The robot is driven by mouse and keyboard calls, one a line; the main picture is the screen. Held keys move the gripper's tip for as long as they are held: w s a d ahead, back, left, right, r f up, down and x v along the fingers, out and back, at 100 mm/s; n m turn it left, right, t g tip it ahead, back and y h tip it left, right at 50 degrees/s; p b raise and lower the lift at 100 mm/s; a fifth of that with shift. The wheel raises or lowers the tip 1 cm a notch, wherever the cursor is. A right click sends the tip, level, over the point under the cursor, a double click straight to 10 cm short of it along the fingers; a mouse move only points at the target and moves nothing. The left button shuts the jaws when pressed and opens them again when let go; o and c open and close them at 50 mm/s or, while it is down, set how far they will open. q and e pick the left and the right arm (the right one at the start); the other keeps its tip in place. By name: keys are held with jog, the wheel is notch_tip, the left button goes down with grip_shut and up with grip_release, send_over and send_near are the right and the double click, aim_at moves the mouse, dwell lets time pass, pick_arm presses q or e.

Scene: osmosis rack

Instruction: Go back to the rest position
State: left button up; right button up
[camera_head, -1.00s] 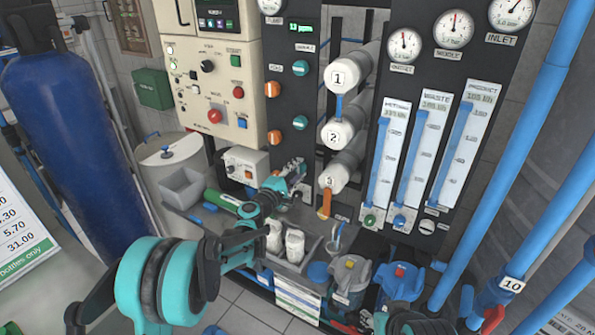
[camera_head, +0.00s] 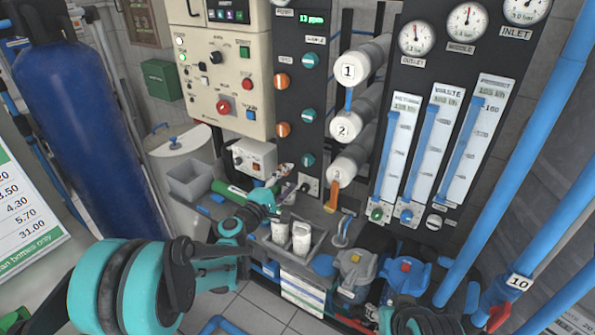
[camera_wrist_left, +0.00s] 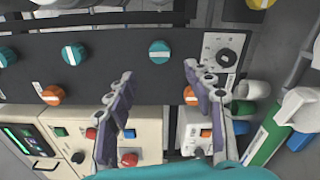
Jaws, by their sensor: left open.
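My left gripper (camera_head: 284,182) is in front of the lower edge of the dark valve panel (camera_head: 297,100), beside the small grey box with an orange switch (camera_head: 253,158). In the left wrist view its two fingers (camera_wrist_left: 160,92) stand well apart, open, with nothing between them. They point toward the panel with teal and orange knobs. My left arm (camera_head: 130,285) comes in from the lower left. A teal and dark part of my right arm (camera_head: 415,322) shows at the bottom edge; its fingers are not visible.
White bottles (camera_head: 301,238) stand in a grey tray (camera_head: 303,262) just below the left gripper. A green cylinder (camera_head: 228,189) and a grey bin (camera_head: 190,182) are to its left. White numbered housings (camera_head: 349,68) are to its right. A blue tank (camera_head: 75,130) stands at far left.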

pick_arm(q)
jog(key=shift+v, duration=1.05)
jog(key=s+m+g+y, duration=0.2)
jog(key=s+m+g, duration=0.45)
jog(key=s, duration=0.75)
jog(key=s+a+f+m+y, duration=0.2)
jog(key=s+a, duration=0.2)
jog(key=s, duration=0.2)
jog(key=s+a+f+m+g+y, duration=0.1)
jog(key=s+a+f+m+y, duration=0.1)
jog(key=s, duration=0.5)
jog(key=s+a+f+m+g+y, duration=0.1)
jog(key=s+a+f+m+y, duration=0.2)
jog(key=s, duration=0.4)
jog(key=a+m, duration=0.1)
jog(key=a, duration=0.1)
jog(key=shift+a, duration=0.35)
